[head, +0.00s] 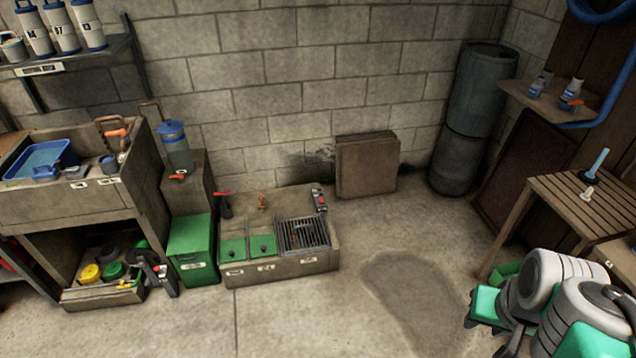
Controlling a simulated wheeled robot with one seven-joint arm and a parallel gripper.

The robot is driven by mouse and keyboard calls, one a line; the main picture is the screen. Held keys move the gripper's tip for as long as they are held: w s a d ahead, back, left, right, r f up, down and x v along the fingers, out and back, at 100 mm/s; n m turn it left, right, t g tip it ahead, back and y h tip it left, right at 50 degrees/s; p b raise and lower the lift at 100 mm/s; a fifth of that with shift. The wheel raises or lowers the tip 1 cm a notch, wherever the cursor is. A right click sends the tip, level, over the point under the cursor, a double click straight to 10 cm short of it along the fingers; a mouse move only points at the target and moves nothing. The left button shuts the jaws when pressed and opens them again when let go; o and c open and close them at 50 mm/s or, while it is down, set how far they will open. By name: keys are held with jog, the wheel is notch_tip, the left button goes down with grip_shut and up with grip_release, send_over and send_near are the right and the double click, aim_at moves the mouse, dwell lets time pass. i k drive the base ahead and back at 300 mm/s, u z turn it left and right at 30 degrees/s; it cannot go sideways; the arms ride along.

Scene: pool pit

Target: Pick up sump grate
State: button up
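The sump grate (302,235) is a dark barred grid. It lies flat over the right-hand opening in the top of a low concrete block (284,267) on the floor by the back wall. Two green lids (248,247) with dark knobs lie beside it on the left. A small red and grey device (320,200) stands just behind its right corner. My arm's white, grey and green links (572,300) show at the bottom right, well away from the grate. I cannot make out my gripper's fingers.
A green bin (193,250) stands left of the block, beside a sink bench (65,205). Square slabs (367,167) lean on the wall behind. A slatted wooden table (580,205) stands at right. The floor in front of the block is clear, with a damp patch (415,290).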

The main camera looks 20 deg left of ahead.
aim_at(303, 229)
jog(key=u, duration=0.7)
jog(key=i, duration=1.5)
jog(key=u, duration=1.95)
jog(key=i, duration=1.25)
jog(key=u, duration=0.5)
